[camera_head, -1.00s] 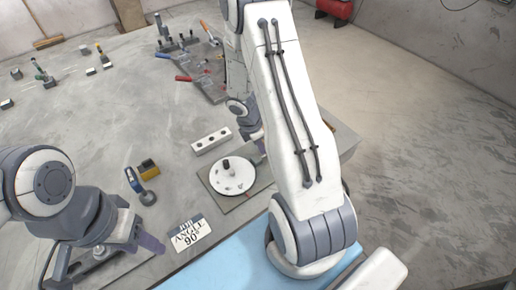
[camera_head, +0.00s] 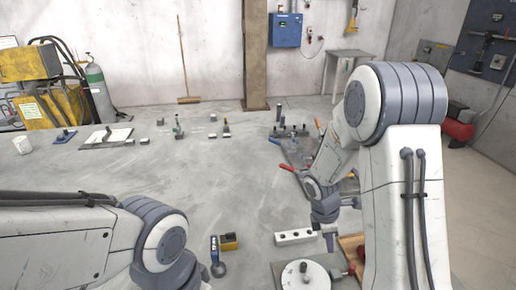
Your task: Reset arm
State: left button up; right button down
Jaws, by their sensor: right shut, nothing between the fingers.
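My right arm comes in from the right, and its gripper (camera_head: 329,242) points down beside the positioner. Its purple fingers are shut and empty, and appear just above the back right edge of the positioner. The positioner has a white round plate (camera_head: 303,277) on a grey base, cut off by the bottom edge. My left arm crosses the lower left; its gripper is below the frame.
A white block with holes (camera_head: 296,237) lies behind the plate. A yellow and black block (camera_head: 229,241) and a blue-handled tool (camera_head: 216,256) lie to the left. Red-handled clamps (camera_head: 284,167) stand further back. The middle left of the table is clear.

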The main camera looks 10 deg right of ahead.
jog(key=s+a+r+m+t+y, duration=0.1)
jog(key=s+a+r+m, duration=0.15)
jog(key=a+r, duration=0.4)
jog(key=s+a+r+m, duration=0.2)
jog(key=s+a+r, duration=0.15)
jog(key=a, duration=0.55)
jog(key=s+a+r+m+y, duration=0.2)
jog(key=s+a, duration=0.6)
jog(key=s, duration=0.5)
jog(key=shift+s+r+m+y, duration=0.2)
jog(key=shift+r+m+y, duration=0.2)
jog(key=shift+r+m, duration=0.55)
